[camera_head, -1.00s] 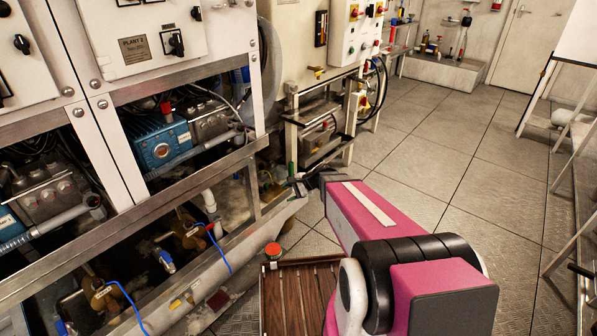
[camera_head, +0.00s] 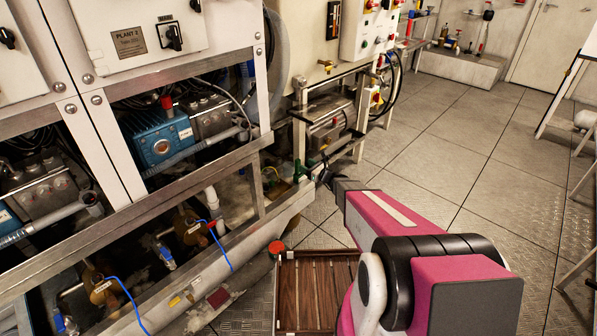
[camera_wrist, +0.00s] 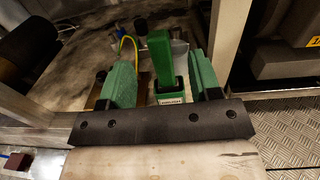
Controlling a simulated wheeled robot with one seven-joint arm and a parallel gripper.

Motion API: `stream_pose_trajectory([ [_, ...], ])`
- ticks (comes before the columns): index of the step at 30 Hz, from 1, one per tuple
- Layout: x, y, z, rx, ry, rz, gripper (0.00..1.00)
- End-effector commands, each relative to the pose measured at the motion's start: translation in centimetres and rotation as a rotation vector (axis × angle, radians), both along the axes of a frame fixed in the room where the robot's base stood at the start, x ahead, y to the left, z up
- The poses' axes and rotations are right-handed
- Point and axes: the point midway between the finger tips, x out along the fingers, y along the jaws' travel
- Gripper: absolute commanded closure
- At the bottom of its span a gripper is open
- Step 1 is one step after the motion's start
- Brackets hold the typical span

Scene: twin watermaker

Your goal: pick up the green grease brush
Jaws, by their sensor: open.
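The green grease brush (camera_wrist: 160,58) shows in the wrist view as an upright green handle above a small green piece with a white label (camera_wrist: 170,99). My gripper (camera_wrist: 159,66) is open, with one green finger to the left of the handle and one to the right. Gaps show on both sides, and I see no contact. In the head view my gripper (camera_head: 318,172) reaches in by the lower corner of the machine frame. A small green piece shows beside it there, but I cannot tell whether it is brush or finger.
The machine frame's metal rail (camera_head: 150,222) runs along the left. A yellow-green cable (camera_wrist: 130,48) curves behind the left finger.

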Motion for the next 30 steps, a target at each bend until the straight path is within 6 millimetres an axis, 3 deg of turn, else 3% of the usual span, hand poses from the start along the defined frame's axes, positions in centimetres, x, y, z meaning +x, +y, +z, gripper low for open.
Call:
stream_pose_trajectory([
  [19,4.9,5.4,0.3,-0.003,-0.002,0.001,0.43],
  [27,5.1,5.8,0.4,-0.002,-0.001,0.000,0.43],
  [28,5.1,5.8,0.4,-0.002,-0.001,0.000,0.46],
  [30,5.1,5.8,0.4,-0.002,-0.001,0.000,0.69],
])
